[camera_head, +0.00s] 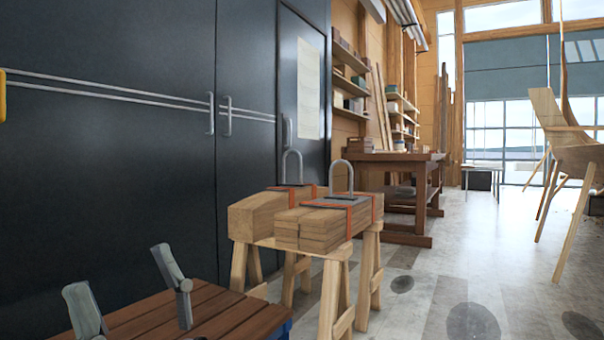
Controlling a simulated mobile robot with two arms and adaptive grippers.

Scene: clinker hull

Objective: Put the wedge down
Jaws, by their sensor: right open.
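My right gripper (120,272) shows at the lower left, its two grey fingers spread wide apart with nothing seen between them. It is in front of or over a brown slatted wooden top (215,310); I cannot tell whether the fingers touch it. I cannot make out a wedge in this view. My left gripper is not in view.
Stacked timbers (310,228) with orange straps and metal loops rest on wooden trestles (336,290) beyond the slatted top. Dark cabinets (110,150) line the left. A workbench (400,165) stands farther back, and a wooden hull (580,160) at the right. The floor (440,280) between is open.

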